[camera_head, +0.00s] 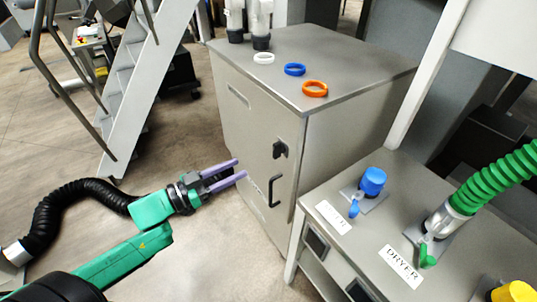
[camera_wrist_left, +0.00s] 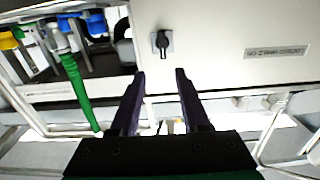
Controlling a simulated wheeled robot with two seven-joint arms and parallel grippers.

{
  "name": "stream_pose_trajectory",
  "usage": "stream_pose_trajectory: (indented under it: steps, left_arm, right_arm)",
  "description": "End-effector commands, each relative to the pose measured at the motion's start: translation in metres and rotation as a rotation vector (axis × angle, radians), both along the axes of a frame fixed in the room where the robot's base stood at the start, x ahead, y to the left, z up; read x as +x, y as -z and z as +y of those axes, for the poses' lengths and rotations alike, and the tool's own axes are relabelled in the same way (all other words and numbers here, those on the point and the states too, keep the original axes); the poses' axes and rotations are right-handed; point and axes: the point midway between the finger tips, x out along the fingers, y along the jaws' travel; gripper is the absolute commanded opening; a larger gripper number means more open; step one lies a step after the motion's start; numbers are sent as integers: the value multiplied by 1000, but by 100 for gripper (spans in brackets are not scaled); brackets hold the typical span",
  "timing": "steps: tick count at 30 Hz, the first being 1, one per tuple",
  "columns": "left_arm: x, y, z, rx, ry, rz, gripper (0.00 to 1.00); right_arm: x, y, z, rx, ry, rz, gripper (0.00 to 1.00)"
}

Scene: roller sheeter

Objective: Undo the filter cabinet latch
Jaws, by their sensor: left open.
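The filter cabinet (camera_head: 235,110) is a grey metal box with a door on its front side. A small black latch (camera_head: 280,149) sits on the door near its right edge, above a black bar handle (camera_head: 273,190). My left gripper (camera_head: 241,169) is open, with two purple fingers pointing at the door, left of and a little below the latch in the head view. Nothing is between the fingers. In the left wrist view the latch (camera_wrist_left: 162,42) shows upright on a grey plate, beyond the fingertips and apart from them. My right gripper is out of view.
White, blue and orange rings (camera_head: 314,89) lie on the cabinet top. A bench with a dryer label (camera_head: 401,266), blue valve (camera_head: 373,181) and green hose (camera_head: 495,180) stands to the right. Stairs (camera_head: 140,85) rise at left. The floor before the door is clear.

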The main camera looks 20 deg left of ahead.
Motion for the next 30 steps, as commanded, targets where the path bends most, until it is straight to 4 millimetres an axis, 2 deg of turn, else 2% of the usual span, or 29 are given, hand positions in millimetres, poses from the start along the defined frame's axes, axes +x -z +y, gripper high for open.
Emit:
stream_pose_trajectory:
  steps: [3, 15, 19, 26, 28, 30]
  left_arm:
    - [20, -1, -16, 0, -1, -8, 46]
    - [80, -2, -64, -1, -5, -3, 46]
    - [88, -1, -72, 2, -4, -1, 46]
    - [89, 0, -73, 1, -4, 0, 46]
    - [89, 0, -73, 1, -4, 0, 27]
    - [89, 0, -73, 1, -4, 0, 0]
  right_arm:
    - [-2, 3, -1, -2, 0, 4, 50]
    - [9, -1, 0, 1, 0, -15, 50]
    - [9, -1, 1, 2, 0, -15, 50]
    - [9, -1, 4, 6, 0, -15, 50]
    - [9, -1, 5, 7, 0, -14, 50]
    - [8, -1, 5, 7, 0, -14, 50]
